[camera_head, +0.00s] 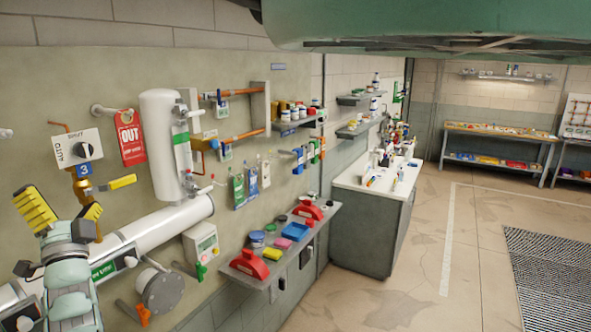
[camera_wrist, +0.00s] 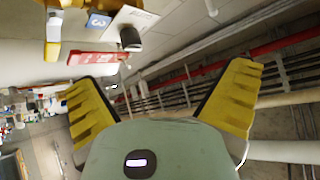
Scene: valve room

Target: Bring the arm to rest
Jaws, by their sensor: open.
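My gripper (camera_head: 66,214) is at the lower left of the head view, in front of the wall with pipes and valves. Its yellow ribbed fingers are spread apart with nothing between them. In the wrist view the two yellow fingers of my gripper (camera_wrist: 163,98) also stand wide apart, with only ceiling pipes and wall behind them. The arm is raised, and the gripper is close to the large white horizontal pipe (camera_head: 160,232) in the picture. I cannot tell whether any part touches it.
A switch plate (camera_head: 77,148) and a red OUT tag (camera_head: 130,138) hang near the gripper. A white cylinder (camera_head: 160,146) stands right of them. A shelf (camera_head: 258,285) with small items juts from the wall. A sink counter (camera_head: 378,185) stands farther back. The floor (camera_head: 395,293) at right is open.

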